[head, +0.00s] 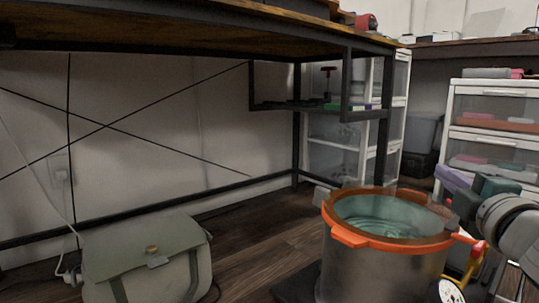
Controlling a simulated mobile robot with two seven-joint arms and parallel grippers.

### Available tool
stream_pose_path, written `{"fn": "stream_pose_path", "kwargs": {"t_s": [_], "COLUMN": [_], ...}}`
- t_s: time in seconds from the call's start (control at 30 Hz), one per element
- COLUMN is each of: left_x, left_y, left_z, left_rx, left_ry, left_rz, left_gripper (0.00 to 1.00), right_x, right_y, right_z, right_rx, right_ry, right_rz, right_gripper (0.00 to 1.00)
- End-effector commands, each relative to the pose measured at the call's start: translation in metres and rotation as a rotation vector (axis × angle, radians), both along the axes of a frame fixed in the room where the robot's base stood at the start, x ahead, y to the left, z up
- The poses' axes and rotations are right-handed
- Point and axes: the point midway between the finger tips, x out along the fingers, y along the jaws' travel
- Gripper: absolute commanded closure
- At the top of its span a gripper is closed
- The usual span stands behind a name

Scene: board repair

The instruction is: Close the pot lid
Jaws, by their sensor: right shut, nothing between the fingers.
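The pot (375,272) stands on the floor at the lower right of the head view, a grey metal body with an orange rim and side handles. A ribbed teal round surface shows inside the rim; I cannot tell whether it is the pot's inside or seen through glass. A see-through greyish patch (412,198) shows at the rim's back right and may be part of the lid; its pose is unclear. My right gripper (458,204) is at the pot's right edge, shut and empty, close to the rim; contact cannot be told. My left gripper is out of view.
A dark-framed wooden table (190,28) spans the upper left, its legs behind the pot. A grey-green bag (150,262) sits on the floor at left. White drawer units (492,108) stand behind at right.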

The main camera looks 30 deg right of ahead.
Motion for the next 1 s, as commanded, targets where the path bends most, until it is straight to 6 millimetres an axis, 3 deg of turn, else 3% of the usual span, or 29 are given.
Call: {"fn": "stream_pose_path", "kwargs": {"t_s": [0.03, 0.1, 0.43, 0.7, 1.0], "left_x": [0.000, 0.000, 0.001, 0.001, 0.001], "left_y": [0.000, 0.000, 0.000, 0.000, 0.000], "left_z": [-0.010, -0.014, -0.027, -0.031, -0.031], "left_rx": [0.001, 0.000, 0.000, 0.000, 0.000], "left_ry": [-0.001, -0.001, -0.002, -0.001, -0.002], "left_rz": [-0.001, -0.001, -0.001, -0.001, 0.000], "left_gripper": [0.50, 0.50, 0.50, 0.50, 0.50], "right_x": [-0.004, -0.008, -0.020, -0.022, -0.022], "right_y": [0.000, -0.001, -0.001, -0.002, -0.001], "right_z": [-0.016, -0.026, -0.062, -0.075, -0.077], "right_rx": [0.017, 0.021, 0.014, 0.013, 0.011], "right_ry": [-0.036, -0.078, -0.136, -0.135, -0.135], "right_rz": [-0.010, -0.010, -0.003, -0.001, 0.000], "right_gripper": [1.00, 1.00, 1.00, 1.00, 1.00]}}
